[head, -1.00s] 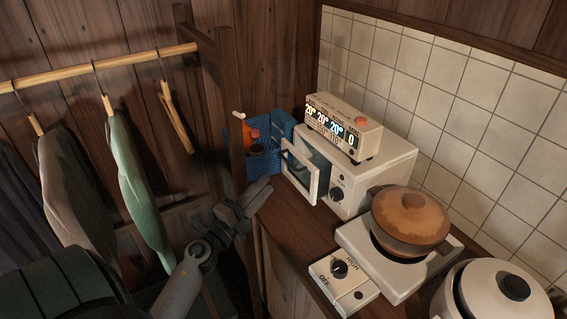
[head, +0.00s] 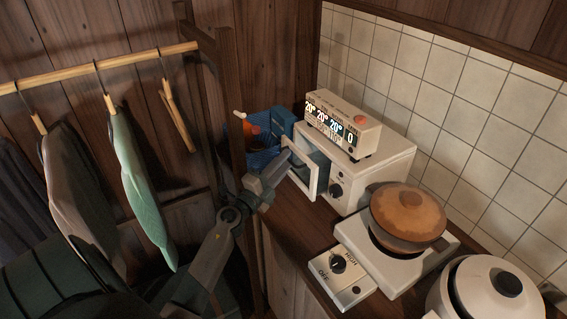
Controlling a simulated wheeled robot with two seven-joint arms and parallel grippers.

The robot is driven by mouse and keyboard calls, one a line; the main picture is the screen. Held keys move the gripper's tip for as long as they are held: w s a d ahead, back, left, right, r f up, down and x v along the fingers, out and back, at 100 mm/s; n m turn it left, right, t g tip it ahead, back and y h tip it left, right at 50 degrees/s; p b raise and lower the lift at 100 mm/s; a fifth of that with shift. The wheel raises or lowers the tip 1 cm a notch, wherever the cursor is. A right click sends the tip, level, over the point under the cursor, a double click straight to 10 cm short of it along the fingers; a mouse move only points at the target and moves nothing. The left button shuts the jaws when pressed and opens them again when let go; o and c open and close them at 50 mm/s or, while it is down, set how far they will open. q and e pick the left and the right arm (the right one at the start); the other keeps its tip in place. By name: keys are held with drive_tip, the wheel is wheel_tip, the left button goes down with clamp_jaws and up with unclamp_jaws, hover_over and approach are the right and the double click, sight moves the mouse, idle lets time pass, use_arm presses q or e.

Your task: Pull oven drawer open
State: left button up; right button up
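The small white oven (head: 377,178) stands on the wooden counter against the tiled wall. Its front door (head: 313,180) has a white frame and a dark window, and it stands partly open, swung out to the left. My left gripper (head: 284,166) is at the door's outer left edge, its fingers overlapping the frame in the head view. I cannot tell whether the fingers touch the door or how far apart they are. My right gripper is not in view.
A hot plate (head: 385,255) with a brown lidded pot (head: 408,217) and a white rice cooker (head: 490,290) stand to the right. A blue basket (head: 264,158) is behind my gripper. Clothes hang from a rail (head: 100,66) at left.

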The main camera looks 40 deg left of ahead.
use_arm(q)
clamp_jaws()
drive_tip(key=shift+s, duration=0.1)
idle(1.2)
